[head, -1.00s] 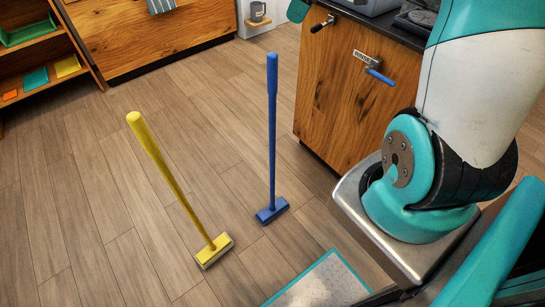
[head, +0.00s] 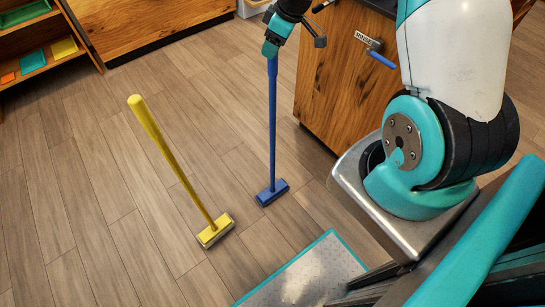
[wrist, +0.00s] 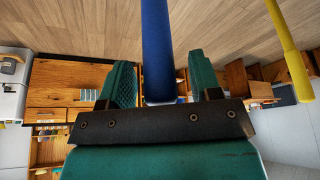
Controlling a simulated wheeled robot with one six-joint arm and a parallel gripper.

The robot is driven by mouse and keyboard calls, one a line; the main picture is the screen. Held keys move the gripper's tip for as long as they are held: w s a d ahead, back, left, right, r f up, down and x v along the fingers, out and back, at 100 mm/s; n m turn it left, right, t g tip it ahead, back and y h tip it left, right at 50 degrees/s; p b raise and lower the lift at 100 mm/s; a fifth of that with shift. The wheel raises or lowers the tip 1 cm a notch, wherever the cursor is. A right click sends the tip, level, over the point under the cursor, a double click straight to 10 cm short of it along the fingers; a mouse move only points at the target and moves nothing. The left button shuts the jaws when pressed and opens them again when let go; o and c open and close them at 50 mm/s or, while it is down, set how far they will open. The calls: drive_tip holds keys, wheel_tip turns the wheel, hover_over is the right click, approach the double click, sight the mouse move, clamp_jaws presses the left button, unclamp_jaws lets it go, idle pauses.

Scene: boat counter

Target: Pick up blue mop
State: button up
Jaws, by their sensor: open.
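The blue mop (head: 272,130) stands upright on the wooden floor, its blue head (head: 272,193) flat on the planks. My gripper (head: 271,48) is at the top of its handle and hides the handle's tip in the head view. In the wrist view the blue handle (wrist: 157,40) lies between the two teal fingers of my gripper (wrist: 159,66). The fingers are open, with a visible gap on each side of the handle.
A yellow mop (head: 172,160) stands tilted to the left of the blue one. A wooden cabinet (head: 340,95) with a blue-handled lever (head: 381,59) is close on the right. A grey mat with a teal edge (head: 310,275) lies in front.

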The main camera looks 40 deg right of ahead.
drive_tip(key=shift+w+f, duration=0.15)
drive_tip(key=shift+f, duration=0.2)
drive_tip(key=shift+c, duration=0.5)
clamp_jaws()
drive_tip(key=shift+r, duration=0.15)
